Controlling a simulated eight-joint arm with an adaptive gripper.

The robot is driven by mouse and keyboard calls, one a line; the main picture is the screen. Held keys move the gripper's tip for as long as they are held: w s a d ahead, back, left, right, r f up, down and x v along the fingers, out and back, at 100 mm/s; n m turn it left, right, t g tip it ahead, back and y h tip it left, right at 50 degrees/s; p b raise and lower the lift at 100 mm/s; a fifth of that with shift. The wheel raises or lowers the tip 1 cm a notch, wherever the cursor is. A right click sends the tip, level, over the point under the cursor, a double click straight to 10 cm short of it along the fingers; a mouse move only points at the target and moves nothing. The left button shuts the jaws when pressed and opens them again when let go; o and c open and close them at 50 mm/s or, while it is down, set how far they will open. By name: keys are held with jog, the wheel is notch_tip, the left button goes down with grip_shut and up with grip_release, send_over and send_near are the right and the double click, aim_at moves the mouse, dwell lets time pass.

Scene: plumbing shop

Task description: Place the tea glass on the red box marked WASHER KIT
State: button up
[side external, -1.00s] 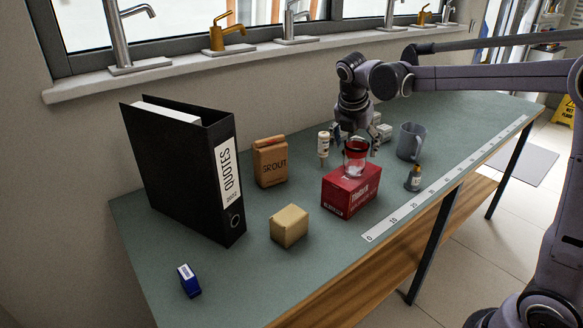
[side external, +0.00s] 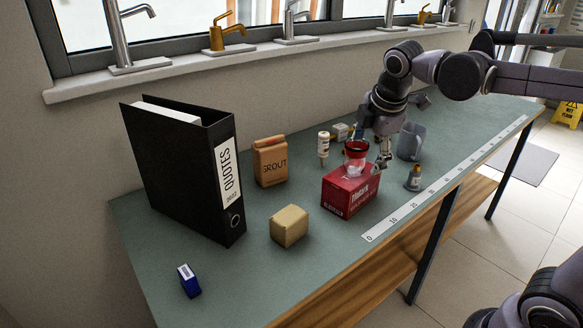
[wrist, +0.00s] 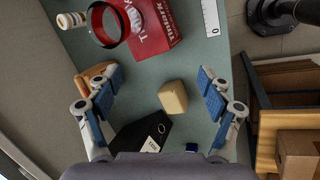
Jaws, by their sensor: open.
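The tea glass (side external: 355,157), clear with a red band, stands upright on top of the red box (side external: 350,190) in the side view. In the wrist view the glass (wrist: 108,24) shows its red rim from above, over the left part of the red box (wrist: 152,28). My gripper (side external: 383,160) is just behind and to the right of the glass in the side view, apart from it as far as I can tell. In the wrist view my gripper (wrist: 157,82) has its blue-padded fingers wide apart with nothing between them.
A grey mug (side external: 411,141) and a small dark bottle (side external: 414,178) stand right of the box. A white bottle (side external: 323,147), the GROUT bag (side external: 270,162), a tan block (side external: 289,226), a black binder (side external: 185,170) and a blue item (side external: 189,281) lie leftward.

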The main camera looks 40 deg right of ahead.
jog(key=s+a+f+m+t+y, duration=0.2)
jog(key=s+f+m, duration=0.6)
jog(key=m, duration=0.5)
jog(key=shift+s+a+f+m+t, duration=0.4)
jog(key=shift+s+a+t, duration=0.2)
jog(key=shift+s+a, duration=0.5)
